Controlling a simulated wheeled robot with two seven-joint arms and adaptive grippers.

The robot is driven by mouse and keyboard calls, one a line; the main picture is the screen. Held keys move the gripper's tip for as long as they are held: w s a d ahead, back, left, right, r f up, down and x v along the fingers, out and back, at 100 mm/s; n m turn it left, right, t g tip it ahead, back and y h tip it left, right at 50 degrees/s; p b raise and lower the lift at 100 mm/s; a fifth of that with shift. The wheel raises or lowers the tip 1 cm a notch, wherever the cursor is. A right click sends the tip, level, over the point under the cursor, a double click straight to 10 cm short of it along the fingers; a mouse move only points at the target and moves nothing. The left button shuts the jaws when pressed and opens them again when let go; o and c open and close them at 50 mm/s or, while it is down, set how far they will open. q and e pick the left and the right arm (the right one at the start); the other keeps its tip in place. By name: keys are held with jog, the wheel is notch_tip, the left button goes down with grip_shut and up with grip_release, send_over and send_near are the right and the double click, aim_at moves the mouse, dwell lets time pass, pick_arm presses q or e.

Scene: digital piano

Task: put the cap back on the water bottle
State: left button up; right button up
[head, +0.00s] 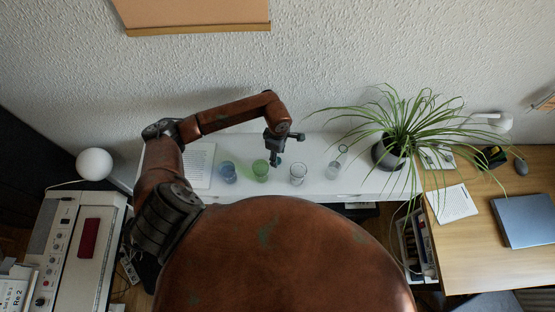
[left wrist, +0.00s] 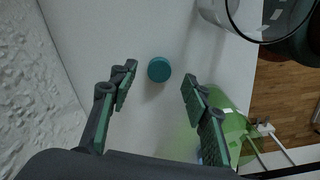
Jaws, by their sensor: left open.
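A round teal cap (left wrist: 159,69) lies on the white surface in the left wrist view, between and slightly beyond my left fingertips. My left gripper (left wrist: 158,88) is open and empty above the surface, its fingers apart on either side of the cap. In the head view my left gripper (head: 276,160) reaches down between the green glass and a clear glass, largely covering the cap. A clear, narrow-necked bottle (head: 336,166) stands upright to the right of the clear glass; its neck looks uncapped. My right gripper is not in view.
A blue glass (head: 228,172), a green glass (head: 261,171) and a clear glass (head: 298,174) stand in a row on the white piano top (head: 318,182). Sheets of paper (head: 200,165) lie left. A potted plant (head: 388,153) spreads leaves near the bottle.

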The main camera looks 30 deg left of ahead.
pick_arm(q)
jog(key=shift+f, duration=1.4)
jog(key=c, duration=0.8)
